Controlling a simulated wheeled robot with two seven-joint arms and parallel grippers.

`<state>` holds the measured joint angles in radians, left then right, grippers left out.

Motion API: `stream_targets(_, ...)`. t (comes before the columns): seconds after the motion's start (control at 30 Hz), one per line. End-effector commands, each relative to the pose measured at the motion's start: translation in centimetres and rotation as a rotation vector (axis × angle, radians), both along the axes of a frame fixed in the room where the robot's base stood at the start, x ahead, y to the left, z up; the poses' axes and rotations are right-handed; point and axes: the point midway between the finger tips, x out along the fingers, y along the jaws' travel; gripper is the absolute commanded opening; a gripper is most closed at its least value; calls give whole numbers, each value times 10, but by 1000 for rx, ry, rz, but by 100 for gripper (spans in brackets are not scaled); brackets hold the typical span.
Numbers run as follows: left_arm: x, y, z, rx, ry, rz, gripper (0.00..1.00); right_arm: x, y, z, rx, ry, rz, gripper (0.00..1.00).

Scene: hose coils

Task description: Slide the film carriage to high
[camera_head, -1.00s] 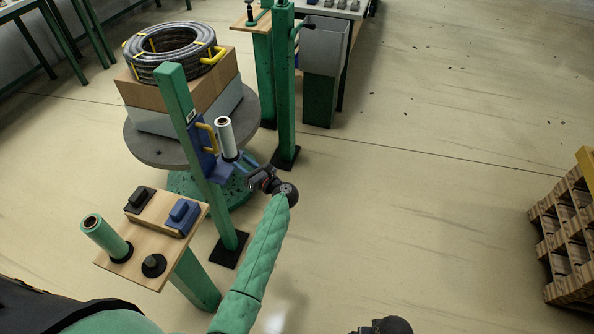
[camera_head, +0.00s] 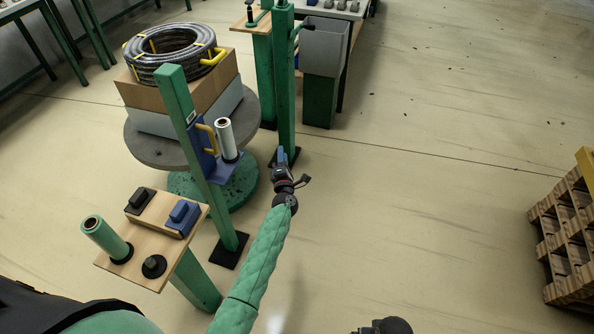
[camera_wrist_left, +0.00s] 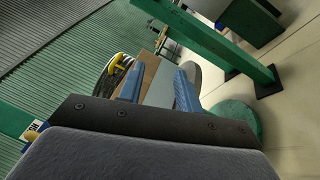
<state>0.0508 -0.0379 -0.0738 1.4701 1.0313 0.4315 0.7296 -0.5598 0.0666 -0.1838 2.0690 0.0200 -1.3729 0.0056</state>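The film carriage (camera_head: 208,160) is a blue block on a tall green post (camera_head: 178,100). It has a yellow handle (camera_head: 207,137) and carries an upright white film roll (camera_head: 226,140). It sits beside a small white label (camera_head: 191,117) high on the post; I cannot read the label in this view. My left gripper (camera_head: 281,158) is to the right of the carriage and clear of it. Its two blue fingers stand apart and empty in the left wrist view (camera_wrist_left: 158,90). Only a dark rounded part of my right arm shows at the bottom edge; its fingers are not seen.
A hose coil (camera_head: 172,52) lies on boxes over a round grey turntable (camera_head: 150,150). A small wooden stand (camera_head: 140,260) with a green roll (camera_head: 105,238) is front left. Another green post (camera_head: 284,90) and a grey bin (camera_head: 324,47) stand behind. Pallets (camera_head: 570,235) are right; open floor lies between.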

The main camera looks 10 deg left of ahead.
Motion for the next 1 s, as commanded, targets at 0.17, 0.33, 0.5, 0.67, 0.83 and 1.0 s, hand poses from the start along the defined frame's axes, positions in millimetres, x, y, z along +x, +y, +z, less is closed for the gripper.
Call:
stream_targets(0.17, 0, -23, -17, 167, 93, -101, 34, 0, 0, 1, 0, 0, 0, 100)
stream_targets(0.33, -4, -40, -34, 300, 164, -180, 34, 0, 0, 2, 0, 0, 0, 100)
stream_targets(0.5, -7, -50, -46, 386, 211, -232, 34, 0, 0, 3, 0, 0, 0, 100)
stream_targets(0.67, -9, -55, -51, 421, 229, -253, 34, 0, 0, 3, 0, 0, 0, 100)
stream_targets(0.83, -9, -55, -51, 426, 231, -256, 34, 0, 0, 3, 0, 0, 0, 100)
stream_targets(1.0, -9, -55, -51, 425, 230, -255, 34, 0, 0, 3, 0, 0, 0, 100)
